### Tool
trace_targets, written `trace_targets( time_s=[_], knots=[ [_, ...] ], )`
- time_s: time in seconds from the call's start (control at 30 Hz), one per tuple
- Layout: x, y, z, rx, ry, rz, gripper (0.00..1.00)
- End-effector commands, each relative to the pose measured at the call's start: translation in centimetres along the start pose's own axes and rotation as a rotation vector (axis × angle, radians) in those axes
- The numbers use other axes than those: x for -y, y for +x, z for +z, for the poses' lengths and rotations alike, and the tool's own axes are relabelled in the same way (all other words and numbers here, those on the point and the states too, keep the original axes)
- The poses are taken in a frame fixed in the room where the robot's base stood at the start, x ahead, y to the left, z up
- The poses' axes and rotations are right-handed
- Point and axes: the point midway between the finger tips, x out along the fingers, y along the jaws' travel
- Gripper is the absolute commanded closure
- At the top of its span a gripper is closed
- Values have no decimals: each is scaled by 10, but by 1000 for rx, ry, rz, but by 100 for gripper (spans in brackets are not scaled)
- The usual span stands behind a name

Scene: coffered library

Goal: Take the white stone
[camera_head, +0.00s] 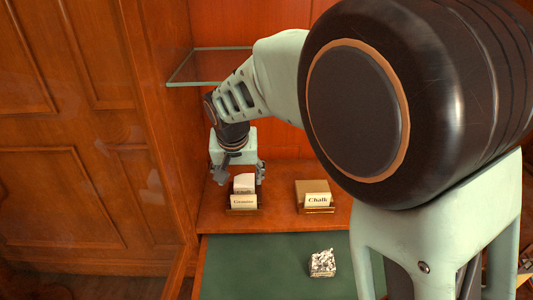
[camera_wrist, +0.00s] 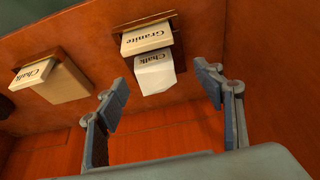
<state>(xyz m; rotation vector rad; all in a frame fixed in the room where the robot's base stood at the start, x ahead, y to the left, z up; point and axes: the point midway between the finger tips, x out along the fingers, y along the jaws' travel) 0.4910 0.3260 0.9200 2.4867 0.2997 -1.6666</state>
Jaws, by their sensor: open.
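The white stone (camera_head: 244,181) sits on the wooden shelf behind the card reading Granite (camera_head: 243,201). In the wrist view the white stone (camera_wrist: 155,76) shows a dark word like Chalk on one face, beside the Granite card (camera_wrist: 148,38). My gripper (camera_head: 240,174) is open and points down at the white stone from above. In the wrist view the fingers of my gripper (camera_wrist: 163,86) stand apart, with the stone beyond and between the tips.
A tan block (camera_head: 310,187) stands right of the stone behind a Chalk card (camera_head: 318,199). A speckled black-and-white stone (camera_head: 322,264) lies on the green surface (camera_head: 265,270) in front. A glass shelf (camera_head: 210,66) juts out above, near my arm. Wooden panelling (camera_head: 80,130) is on the left.

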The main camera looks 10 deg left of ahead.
Motion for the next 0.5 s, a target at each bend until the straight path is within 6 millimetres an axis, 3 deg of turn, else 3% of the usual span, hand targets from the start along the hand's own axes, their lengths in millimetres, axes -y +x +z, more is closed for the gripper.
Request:
trace_targets(
  time_s=[0.23,0.5],
  knots=[
    [-3,21,-3,0,2,2,38],
    [-9,59,-10,-1,1,1,38]
  ],
)
